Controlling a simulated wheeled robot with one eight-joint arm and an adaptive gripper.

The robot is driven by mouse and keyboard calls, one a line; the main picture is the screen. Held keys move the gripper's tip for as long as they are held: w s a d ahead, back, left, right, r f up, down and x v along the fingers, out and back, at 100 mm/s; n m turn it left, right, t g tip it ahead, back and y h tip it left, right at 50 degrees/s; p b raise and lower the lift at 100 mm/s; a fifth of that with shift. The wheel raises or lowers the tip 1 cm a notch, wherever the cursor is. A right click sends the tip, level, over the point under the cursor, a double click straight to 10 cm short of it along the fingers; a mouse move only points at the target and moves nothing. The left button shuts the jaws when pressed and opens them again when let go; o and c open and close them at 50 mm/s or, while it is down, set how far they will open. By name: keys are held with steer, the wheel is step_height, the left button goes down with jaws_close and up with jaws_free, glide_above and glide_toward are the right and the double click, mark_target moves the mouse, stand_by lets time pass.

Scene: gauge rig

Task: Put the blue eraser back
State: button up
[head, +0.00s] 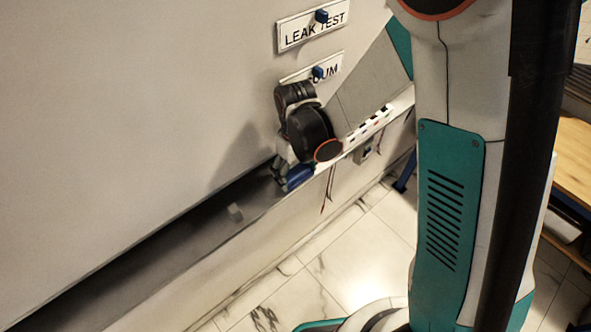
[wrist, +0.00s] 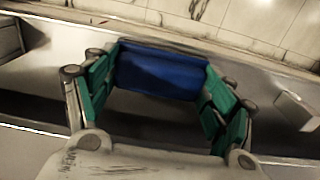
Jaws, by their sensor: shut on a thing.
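The blue eraser (head: 298,177) is at the ledge along the bottom of the pale board, mostly hidden by my gripper in the head view. In the wrist view the eraser (wrist: 160,72) spans the space between the green finger pads. My gripper (wrist: 161,84) is shut on it, with one finger at each end. In the head view my gripper (head: 286,172) points down at the ledge tray (head: 150,262). I cannot tell whether the eraser touches the tray floor or is held just above it.
The tray's far left is clear.

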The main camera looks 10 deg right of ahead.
mark_target(296, 172)
steer(key=o, duration=0.9)
steer(key=shift+o, duration=0.2)
step_height(296, 172, up, 12)
steer(key=shift+p, duration=0.45)
